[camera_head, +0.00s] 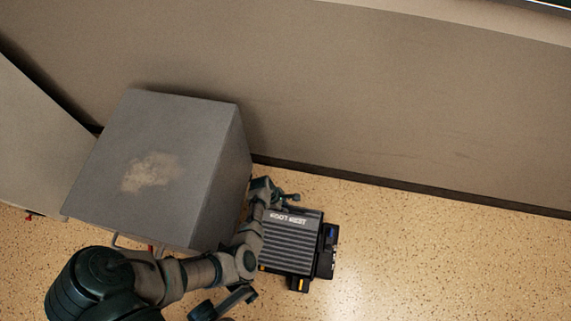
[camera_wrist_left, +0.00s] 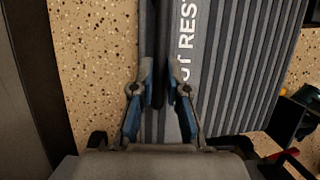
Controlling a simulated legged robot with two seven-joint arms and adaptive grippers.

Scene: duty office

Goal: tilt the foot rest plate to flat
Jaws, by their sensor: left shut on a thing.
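The foot rest has a dark grey ribbed plate (camera_head: 289,248) with white "FOOT REST" lettering near its far edge. It stands on the speckled floor, right of a grey cabinet. From above I cannot tell how steeply the plate is tilted. My left gripper (camera_head: 277,191) is at the plate's far left corner in the head view, partly hidden by its own arm. In the left wrist view my left gripper (camera_wrist_left: 161,82) has its two fingers shut on the edge of the plate (camera_wrist_left: 235,70), beside the lettering.
The grey cabinet (camera_head: 160,165) with a worn top stands close left of my arm. A beige wall panel (camera_head: 380,110) with a dark skirting runs behind. Black parts with blue and yellow details (camera_head: 326,250) sit at the foot rest's right side. The floor (camera_head: 430,260) to the right is clear.

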